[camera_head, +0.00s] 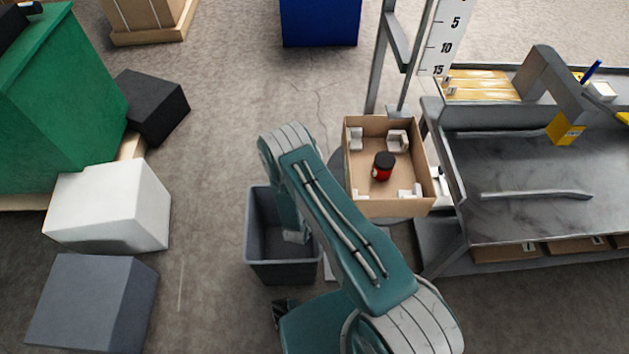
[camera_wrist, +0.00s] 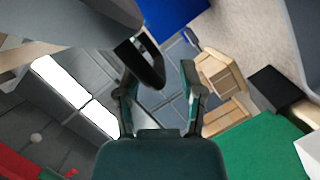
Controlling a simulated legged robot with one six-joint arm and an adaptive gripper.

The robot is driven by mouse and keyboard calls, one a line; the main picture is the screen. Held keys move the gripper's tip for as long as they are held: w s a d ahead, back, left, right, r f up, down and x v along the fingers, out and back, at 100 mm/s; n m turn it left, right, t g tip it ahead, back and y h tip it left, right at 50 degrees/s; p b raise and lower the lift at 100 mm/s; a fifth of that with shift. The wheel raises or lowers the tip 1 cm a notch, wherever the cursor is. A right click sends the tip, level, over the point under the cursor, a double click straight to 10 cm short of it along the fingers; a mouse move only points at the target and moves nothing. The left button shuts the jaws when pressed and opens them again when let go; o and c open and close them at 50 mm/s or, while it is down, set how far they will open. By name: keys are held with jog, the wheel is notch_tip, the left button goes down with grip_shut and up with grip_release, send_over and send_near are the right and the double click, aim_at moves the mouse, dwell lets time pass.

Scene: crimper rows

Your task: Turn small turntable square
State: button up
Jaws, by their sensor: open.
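A small grey round turntable (camera_head: 339,172) shows in the head view as a dark rim left of and below an open cardboard box (camera_head: 375,208). The box sits on it, hides most of its top, and looks slightly turned relative to the bench beside it. White corner pads and a red and black item (camera_head: 384,167) are inside the box. My arm stands left of the box in the head view, where I cannot make out the gripper clearly. The turntable is not recognisable in the wrist view.
A grey open bin (camera_head: 255,240) stands beside my arm, left of the box. A grey bench (camera_head: 560,205) and a scale post (camera_head: 440,40) crowd the box's right side. White (camera_head: 110,205) and black (camera_head: 150,105) blocks lie left. Open floor lies between.

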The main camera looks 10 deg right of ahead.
jog(key=shift+x, duration=0.85)
grip_shut()
jog(key=shift+s+a, duration=0.1)
jog(key=shift+s, duration=0.05)
